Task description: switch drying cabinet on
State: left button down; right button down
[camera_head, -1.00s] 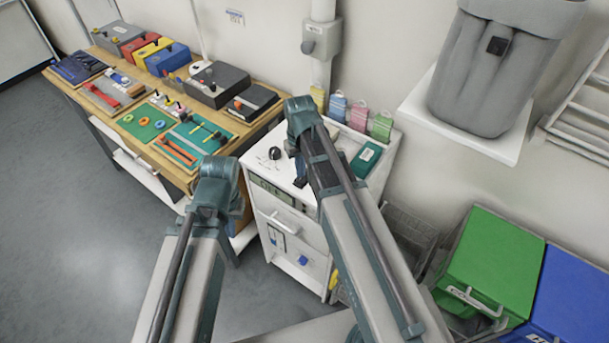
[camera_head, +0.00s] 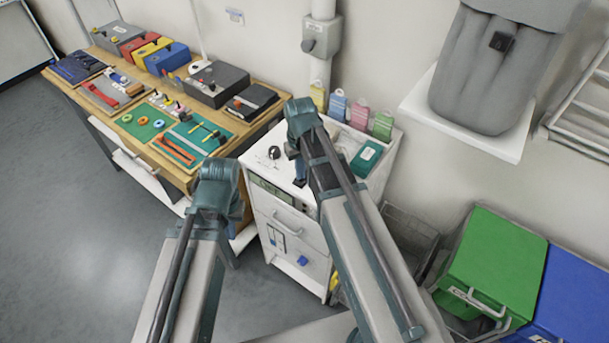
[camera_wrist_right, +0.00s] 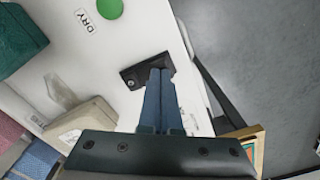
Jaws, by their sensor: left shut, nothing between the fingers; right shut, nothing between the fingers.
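The white cabinet (camera_head: 310,240) stands right of the wooden bench, with a dark round knob (camera_head: 274,153) on its top and a small display (camera_head: 272,190) on its front edge; I cannot read it. My right gripper (camera_head: 300,176) is shut and empty, pointing down over the cabinet top. In the right wrist view the shut fingers (camera_wrist_right: 158,75) reach a small black switch plate (camera_wrist_right: 131,80) and partly hide it; I cannot tell if they touch.
The wooden bench (camera_head: 185,182) holds boxes and tool trays. A green box (camera_head: 366,157) and several coloured tags (camera_head: 337,104) are at the cabinet's back. Green (camera_head: 495,262) and blue (camera_head: 570,295) bins stand right. A grey hamper (camera_head: 500,65) sits on a white shelf.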

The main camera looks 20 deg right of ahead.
jog(key=shift+f+b, duration=0.3)
jog(key=shift+f, duration=0.05)
jog(key=shift+r, duration=0.1)
notch_tip(320, 180, up, 7)
jog(key=p, duration=0.7)
